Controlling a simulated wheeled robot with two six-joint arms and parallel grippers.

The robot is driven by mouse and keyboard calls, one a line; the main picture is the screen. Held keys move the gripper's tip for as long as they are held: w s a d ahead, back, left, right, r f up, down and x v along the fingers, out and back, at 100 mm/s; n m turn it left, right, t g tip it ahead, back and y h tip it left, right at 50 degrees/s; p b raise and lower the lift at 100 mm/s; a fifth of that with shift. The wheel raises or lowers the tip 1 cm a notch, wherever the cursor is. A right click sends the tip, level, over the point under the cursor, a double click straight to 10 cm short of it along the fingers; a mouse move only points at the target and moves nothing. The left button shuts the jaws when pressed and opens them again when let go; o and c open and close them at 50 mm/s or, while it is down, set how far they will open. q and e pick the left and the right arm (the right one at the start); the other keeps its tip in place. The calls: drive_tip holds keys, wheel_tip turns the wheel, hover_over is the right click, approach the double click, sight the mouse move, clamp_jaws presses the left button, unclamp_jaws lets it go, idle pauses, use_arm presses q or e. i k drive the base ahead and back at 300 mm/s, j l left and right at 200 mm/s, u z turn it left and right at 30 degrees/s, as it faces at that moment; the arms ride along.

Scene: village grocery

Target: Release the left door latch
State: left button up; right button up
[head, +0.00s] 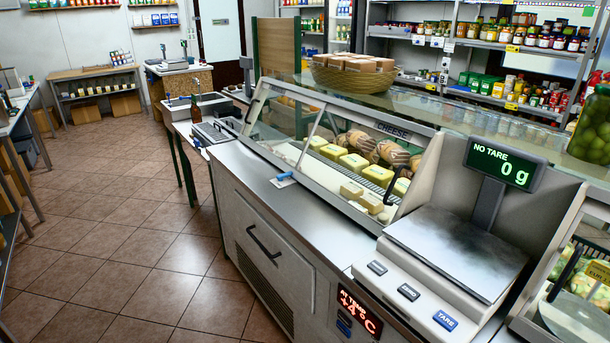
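A cheese display case (395,128) with slanted glass panels stands on a steel counter. I see no part that is clearly a latch on this frame. Below the counter top is a grey panel door (240,222) with a black bar handle (263,243); it looks closed, and no separate latch can be made out. A small white and blue item (284,179) lies by the lower edge of the glass; I cannot tell what it is. Neither of my grippers is in view.
A scale (455,250) reading 0 g stands on the counter's near right end. A wicker basket (350,80) sits on the glass top. A jar (592,130) is at the right edge. The tiled floor (120,250) left of the counter is clear.

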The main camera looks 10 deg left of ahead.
sight(280, 177)
drive_tip(key=i+j, duration=0.15)
drive_tip(key=j, duration=0.15)
drive_tip(key=i+j, duration=0.15)
drive_tip(key=j, duration=0.2)
drive_tip(key=i+j, duration=0.15)
drive_tip(key=j, duration=0.15)
drive_tip(key=i+j+z, duration=0.1)
drive_tip(key=j, duration=0.2)
drive_tip(key=i+j, duration=0.2)
drive_tip(key=j, duration=0.2)
drive_tip(key=i+j+u, duration=0.1)
drive_tip(key=j, duration=0.3)
drive_tip(key=i+j, duration=0.55)
drive_tip(key=j, duration=0.25)
drive_tip(key=u, duration=0.05)
